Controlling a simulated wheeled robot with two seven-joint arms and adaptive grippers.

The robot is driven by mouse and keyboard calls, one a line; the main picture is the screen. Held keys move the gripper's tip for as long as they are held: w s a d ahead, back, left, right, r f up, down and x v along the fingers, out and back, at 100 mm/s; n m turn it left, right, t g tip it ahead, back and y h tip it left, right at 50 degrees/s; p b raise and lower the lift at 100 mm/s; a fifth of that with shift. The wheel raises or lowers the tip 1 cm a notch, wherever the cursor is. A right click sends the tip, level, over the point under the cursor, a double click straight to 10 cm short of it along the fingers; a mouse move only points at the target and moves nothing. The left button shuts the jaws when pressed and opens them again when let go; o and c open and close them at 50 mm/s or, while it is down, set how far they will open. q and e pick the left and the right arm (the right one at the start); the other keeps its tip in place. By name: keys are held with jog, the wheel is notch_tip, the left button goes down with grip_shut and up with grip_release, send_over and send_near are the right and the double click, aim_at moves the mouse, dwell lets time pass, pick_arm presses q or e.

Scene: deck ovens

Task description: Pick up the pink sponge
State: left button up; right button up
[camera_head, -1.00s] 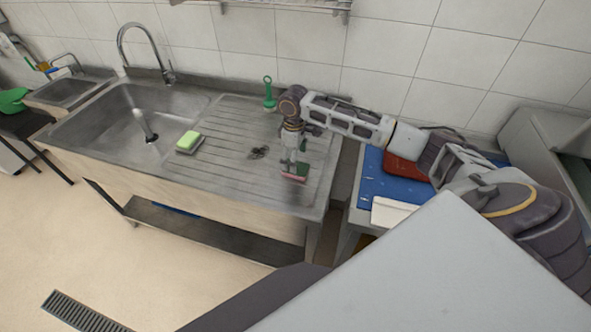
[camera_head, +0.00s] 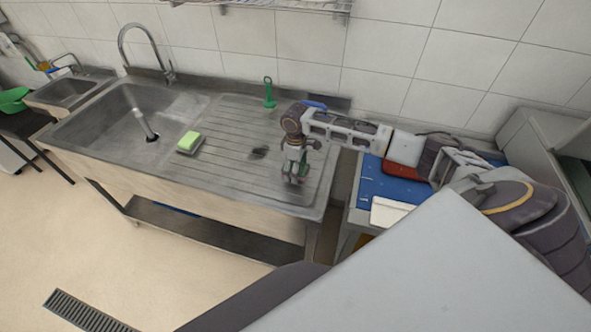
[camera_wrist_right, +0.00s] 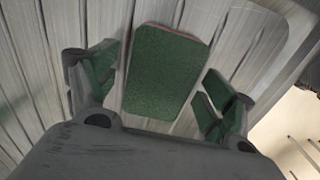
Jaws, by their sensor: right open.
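The pink sponge shows in the right wrist view (camera_wrist_right: 165,70) as a rectangular block. Its dark green scouring face is up and a thin pink edge shows along its far side. It lies on the ribbed steel drainboard (camera_head: 235,125). My right gripper (camera_wrist_right: 158,95) is open, with one green-padded finger on each side of the sponge and gaps between. In the head view my right gripper (camera_head: 294,172) points down over the right end of the drainboard and hides the sponge. My left gripper is not in view.
A light green sponge (camera_head: 189,140) lies near the sink basin (camera_head: 110,115). A green-handled tool (camera_head: 269,93) stands at the back, and a blue item (camera_head: 316,105) shows behind my right arm. Dark bits (camera_head: 259,152) lie on the drainboard. A blue-topped table (camera_head: 375,185) is to the right.

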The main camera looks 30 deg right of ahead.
dwell(0.4)
jog(key=c, duration=0.8)
jog(key=shift+o, duration=0.2)
jog(key=shift+r+b, duration=0.6)
jog(key=shift+r, duration=4.4)
jog(key=shift+c, duration=1.2)
jog(key=shift+a, duration=0.1)
